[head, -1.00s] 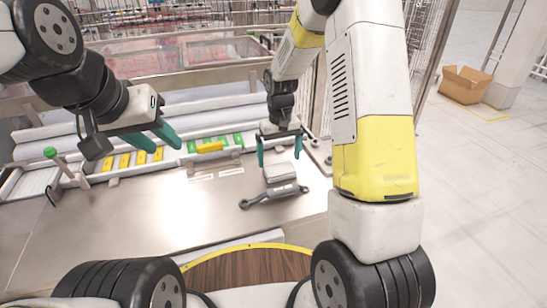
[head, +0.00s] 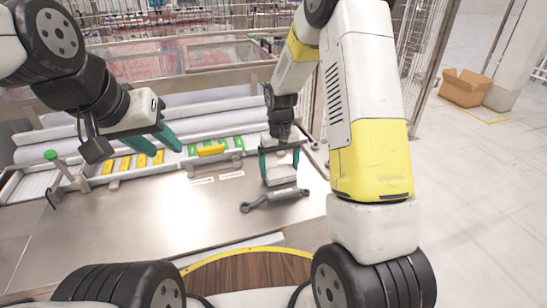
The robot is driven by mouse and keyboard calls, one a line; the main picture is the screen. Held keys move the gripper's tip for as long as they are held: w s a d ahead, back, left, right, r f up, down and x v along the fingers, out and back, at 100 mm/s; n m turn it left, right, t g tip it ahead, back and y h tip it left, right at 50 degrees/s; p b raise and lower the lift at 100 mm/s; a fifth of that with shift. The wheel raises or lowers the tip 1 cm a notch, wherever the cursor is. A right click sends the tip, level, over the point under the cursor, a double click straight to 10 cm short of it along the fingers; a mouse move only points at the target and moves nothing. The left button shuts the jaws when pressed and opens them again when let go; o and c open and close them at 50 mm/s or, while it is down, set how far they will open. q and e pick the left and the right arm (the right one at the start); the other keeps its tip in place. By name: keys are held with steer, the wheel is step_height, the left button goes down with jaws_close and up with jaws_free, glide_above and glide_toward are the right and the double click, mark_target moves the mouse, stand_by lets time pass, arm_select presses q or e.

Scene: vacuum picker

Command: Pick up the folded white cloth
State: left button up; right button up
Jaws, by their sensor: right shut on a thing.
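The folded white cloth (head: 279,175) lies on the steel table, just beyond a grey wrench-like tool. My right gripper (head: 279,166) points down over the cloth, with one green finger on each side of it, and is shut on it. The cloth looks to be at table level; I cannot tell whether it is clear of the surface. My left gripper (head: 168,146) hangs at the left above the conveyor, with its green fingers apart and nothing between them.
The grey tool (head: 274,200) lies in front of the cloth. Yellow and green packs (head: 210,150) sit on the conveyor behind. A green-knobbed lever (head: 52,156) stands at the left. The steel table (head: 150,220) is clear at front left. A cardboard box (head: 465,88) stands on the floor at right.

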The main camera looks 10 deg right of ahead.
mark_target(279, 169)
steer(key=shift+r, duration=0.5)
step_height(279, 169, up, 2)
steer(key=shift+r, duration=0.15)
steer(key=shift+s+a+r, duration=0.15)
steer(key=shift+s+r, duration=0.1)
steer(key=shift+s, duration=0.4)
steer(key=s, duration=0.5)
steer(key=s+a, duration=0.1)
steer(key=s, duration=0.3)
steer(key=s+r, duration=0.1)
steer(key=s, duration=0.4)
steer(key=shift+s+a+r, duration=0.1)
steer(key=shift+s+a, duration=0.2)
steer(key=shift+a, duration=0.05)
